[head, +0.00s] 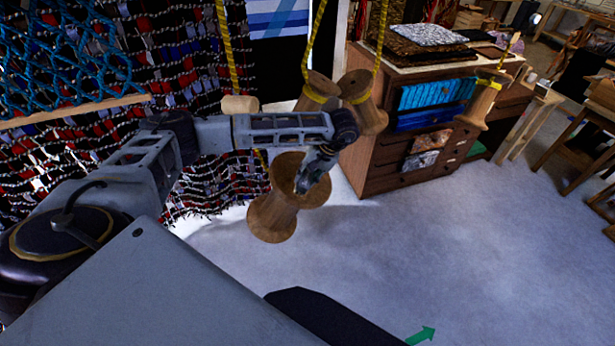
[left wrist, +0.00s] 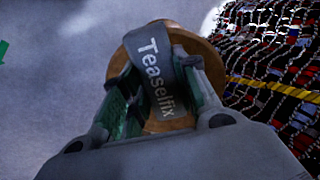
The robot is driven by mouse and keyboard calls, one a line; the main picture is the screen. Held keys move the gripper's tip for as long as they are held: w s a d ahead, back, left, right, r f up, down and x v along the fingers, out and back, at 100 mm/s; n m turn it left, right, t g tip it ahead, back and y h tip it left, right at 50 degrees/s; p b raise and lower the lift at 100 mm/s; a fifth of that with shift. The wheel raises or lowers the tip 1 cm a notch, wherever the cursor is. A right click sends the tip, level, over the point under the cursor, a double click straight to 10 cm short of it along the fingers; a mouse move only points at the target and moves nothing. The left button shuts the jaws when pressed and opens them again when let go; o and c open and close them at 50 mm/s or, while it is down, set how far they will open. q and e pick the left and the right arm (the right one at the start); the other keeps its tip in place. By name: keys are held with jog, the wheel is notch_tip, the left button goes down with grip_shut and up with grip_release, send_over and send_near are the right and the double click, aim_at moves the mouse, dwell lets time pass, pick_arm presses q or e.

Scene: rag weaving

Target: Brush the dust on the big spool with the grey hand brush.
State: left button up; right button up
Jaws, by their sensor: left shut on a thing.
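The big wooden spool (head: 272,214) hangs tilted in the middle of the head view, its far flange up to the right. My left gripper (head: 305,184) is at that upper right flange, overlapping it in the picture. In the left wrist view, my left gripper (left wrist: 163,92) is shut on the grey hand brush (left wrist: 160,70), which is lettered "Teaselfix". The spool's round wooden end (left wrist: 192,42) shows right behind the brush. Whether the bristles touch the wood is hidden. I cannot make out dust on the spool. My right gripper is not in view.
Smaller wooden spools (head: 362,98) hang on yellow ropes just above and behind my left forearm; another spool (head: 480,103) hangs farther right. A drawer cabinet (head: 385,165) stands behind. A woven rag hanging (head: 150,60) fills the left.

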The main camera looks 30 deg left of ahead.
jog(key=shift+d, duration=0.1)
pick_arm(q)
jog(key=shift+d, duration=0.1)
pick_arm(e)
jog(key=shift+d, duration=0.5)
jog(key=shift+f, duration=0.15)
